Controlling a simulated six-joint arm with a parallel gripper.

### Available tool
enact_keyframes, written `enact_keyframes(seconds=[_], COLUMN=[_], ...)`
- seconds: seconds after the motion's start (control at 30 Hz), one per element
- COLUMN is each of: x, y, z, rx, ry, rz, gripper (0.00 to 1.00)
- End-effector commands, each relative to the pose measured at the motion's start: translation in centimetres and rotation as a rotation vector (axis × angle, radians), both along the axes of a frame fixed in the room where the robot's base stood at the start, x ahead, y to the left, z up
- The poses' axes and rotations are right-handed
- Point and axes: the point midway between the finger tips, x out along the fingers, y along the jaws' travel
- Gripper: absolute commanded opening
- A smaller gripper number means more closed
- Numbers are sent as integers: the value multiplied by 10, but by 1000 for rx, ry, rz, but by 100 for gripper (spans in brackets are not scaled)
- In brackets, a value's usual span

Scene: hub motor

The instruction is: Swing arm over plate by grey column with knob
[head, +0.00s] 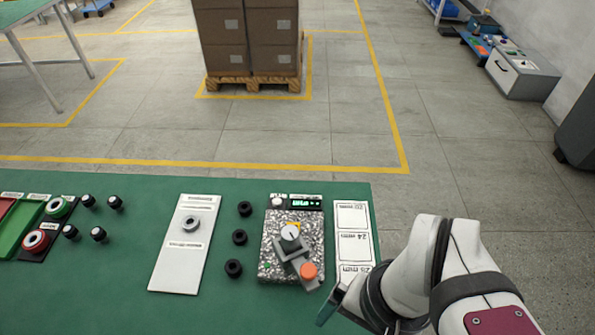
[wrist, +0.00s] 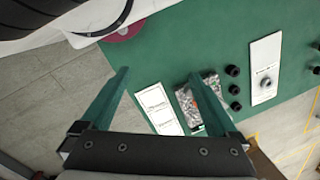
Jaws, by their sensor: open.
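The speckled grey plate (head: 272,250) lies on the green table, right of the middle in the head view. A grey column with a white knob (head: 290,232) stands on it. A grey swing arm (head: 294,258) runs from the column toward the plate's front right corner. An orange knob (head: 308,271) sits near its outer end, which reaches about the plate's front edge. My gripper (head: 330,306) is right of and nearer than the plate, apart from it. In the wrist view my gripper (wrist: 160,75) is open and empty; its right finger partly hides the plate (wrist: 187,104).
Several black rings, one marked here (head: 240,237), stand left of the plate. A white board with a ring post (head: 180,255) lies farther left. A white label card (head: 352,235) lies right of the plate. A green display (head: 307,203) sits behind it.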

Motion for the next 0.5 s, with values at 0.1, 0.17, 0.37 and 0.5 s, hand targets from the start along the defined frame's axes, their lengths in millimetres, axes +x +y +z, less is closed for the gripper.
enact_keyframes(seconds=[0.1, 0.17, 0.37, 0.5], x=[39, 76, 169, 185], y=[7, 20, 81, 96], z=[27, 48, 87, 85], rx=[-24, -52, -126, -141], ry=[-15, -29, -74, -83], rz=[167, 334, 767, 851], gripper=[74, 74, 74, 74])
